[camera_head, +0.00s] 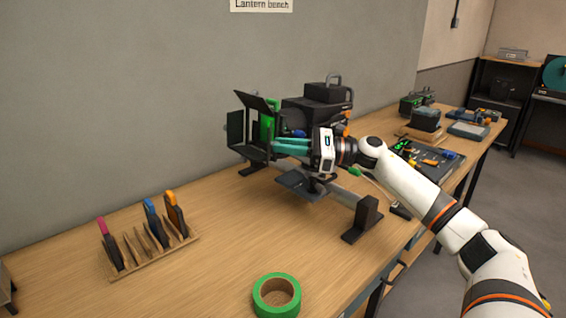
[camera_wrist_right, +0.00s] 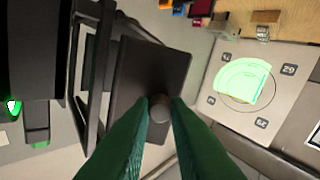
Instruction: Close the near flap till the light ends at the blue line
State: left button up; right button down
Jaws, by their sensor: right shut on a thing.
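The black lantern (camera_head: 322,108) stands on the bench with dark flaps round its front, a raised top flap (camera_head: 258,103) and a left flap (camera_head: 235,128) among them. My right gripper (camera_head: 274,146) reaches its front from the right. In the right wrist view the green fingers (camera_wrist_right: 159,118) are shut on the round knob (camera_wrist_right: 159,106) of a dark flap (camera_wrist_right: 148,72), apparently the near one. A bright green-white light patch (camera_wrist_right: 242,82) with a curved top falls on a pale numbered panel (camera_wrist_right: 283,100). I cannot make out the blue line. My left gripper is out of view.
A wooden rack (camera_head: 152,256) with several coloured-tipped pieces stands at the front left. A green tape roll (camera_head: 277,296) lies at the front edge. Small equipment crowds the far bench.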

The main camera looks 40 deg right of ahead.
jog(key=shift+d+n+g+y+b, duration=0.2)
jog(key=shift+n+g+y+b, duration=0.15)
jog(key=shift+n+g+y, duration=0.05)
jog(key=c, duration=1.4)
grip_release()
jog(key=shift+o, duration=0.2)
jog(key=b+v, duration=0.4)
jog(key=v, duration=0.8)
